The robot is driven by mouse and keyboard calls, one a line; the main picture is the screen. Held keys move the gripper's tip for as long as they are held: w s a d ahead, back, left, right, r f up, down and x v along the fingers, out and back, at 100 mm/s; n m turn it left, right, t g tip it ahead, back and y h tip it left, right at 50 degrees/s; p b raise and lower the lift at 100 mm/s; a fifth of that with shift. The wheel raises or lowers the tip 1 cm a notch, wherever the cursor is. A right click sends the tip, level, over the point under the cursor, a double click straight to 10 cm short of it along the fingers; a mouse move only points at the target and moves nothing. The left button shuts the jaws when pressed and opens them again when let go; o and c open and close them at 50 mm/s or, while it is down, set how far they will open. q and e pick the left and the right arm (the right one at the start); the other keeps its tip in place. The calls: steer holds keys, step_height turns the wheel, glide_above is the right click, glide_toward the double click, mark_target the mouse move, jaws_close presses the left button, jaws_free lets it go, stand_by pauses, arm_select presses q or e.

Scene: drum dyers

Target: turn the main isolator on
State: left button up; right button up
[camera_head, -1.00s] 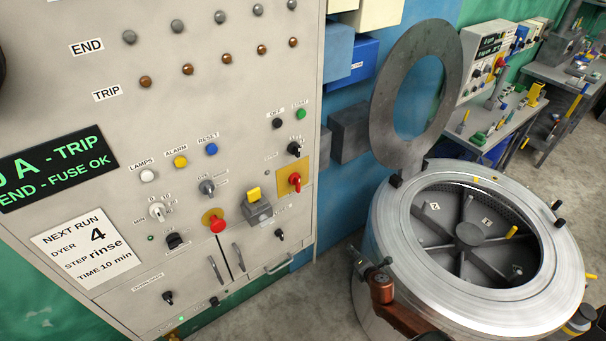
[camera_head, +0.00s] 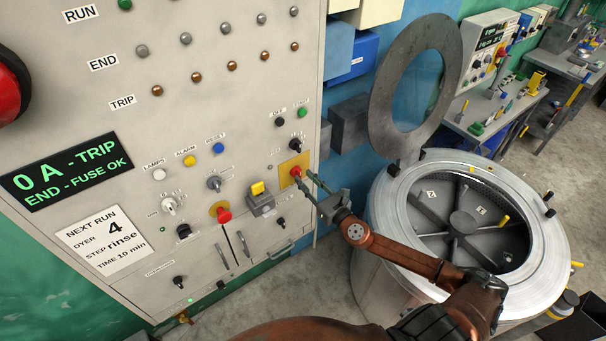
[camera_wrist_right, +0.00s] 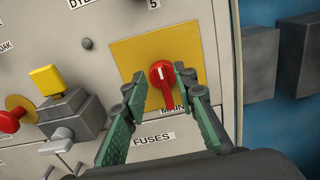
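The main isolator (camera_head: 296,172) is a red rotary knob on a yellow plate, low on the right side of the grey panel. In the right wrist view the red knob (camera_wrist_right: 162,82) has a white line running roughly up and down, and part of a "MAIN" label shows below it. My right gripper (camera_head: 306,187) is at the knob. In the right wrist view its green fingers (camera_wrist_right: 161,84) stand apart, one on each side of the knob. The right finger looks very close; I cannot tell whether either touches. My left gripper is not in view.
A yellow-topped grey switch (camera_head: 260,198) and a red mushroom button (camera_head: 223,214) sit left of the isolator. The panel display (camera_head: 72,172) reads "0 A - TRIP END - FUSE OK". A steel drum (camera_head: 385,215) with a raised ring lid (camera_head: 386,100) stands at the right, close behind my right arm.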

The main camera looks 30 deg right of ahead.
mark_target(295, 171)
steer(key=shift+w, duration=1.05)
jaws_close()
